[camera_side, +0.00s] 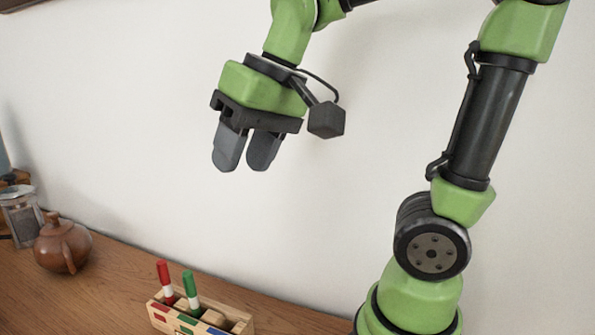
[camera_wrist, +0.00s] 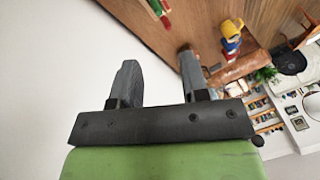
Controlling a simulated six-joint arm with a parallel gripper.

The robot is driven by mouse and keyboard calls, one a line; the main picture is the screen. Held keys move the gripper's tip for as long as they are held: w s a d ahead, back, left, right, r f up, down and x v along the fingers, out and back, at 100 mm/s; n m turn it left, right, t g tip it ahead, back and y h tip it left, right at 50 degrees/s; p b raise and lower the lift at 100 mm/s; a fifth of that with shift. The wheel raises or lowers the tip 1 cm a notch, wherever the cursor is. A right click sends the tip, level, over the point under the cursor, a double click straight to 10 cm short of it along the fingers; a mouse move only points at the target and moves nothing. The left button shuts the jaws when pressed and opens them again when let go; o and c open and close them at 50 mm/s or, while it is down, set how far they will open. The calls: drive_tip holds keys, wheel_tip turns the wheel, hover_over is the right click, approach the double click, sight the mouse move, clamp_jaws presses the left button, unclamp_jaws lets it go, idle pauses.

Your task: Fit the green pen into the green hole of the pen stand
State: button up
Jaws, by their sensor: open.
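The wooden pen stand (camera_side: 235,324) sits on the table at the bottom of the side view, its lower part cut off by the frame edge. It has red, green and blue marks. The green pen (camera_side: 191,288) stands nearly upright in the stand, right of a red pen (camera_side: 165,278); I cannot tell for certain which hole holds its lower end. In the wrist view the green pen (camera_wrist: 155,7) shows at the top edge. My gripper (camera_side: 243,160) is open and empty, high above the stand and apart from it; its fingers also show in the wrist view (camera_wrist: 158,62).
A brown teapot (camera_side: 62,243) and a glass jar (camera_side: 21,215) stand on the table at the left. The wrist view also shows a yellow, red and blue object (camera_wrist: 231,37) and a green plant (camera_wrist: 265,75). A pale wall (camera_side: 110,110) rises behind the table.

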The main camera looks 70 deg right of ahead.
drive_tip(key=s+f+t, duration=0.1)
drive_tip(key=s+t, duration=0.1)
drive_tip(key=s, duration=0.5)
drive_tip(key=shift+f+t, duration=0.25)
drive_tip(key=shift+t, duration=0.15)
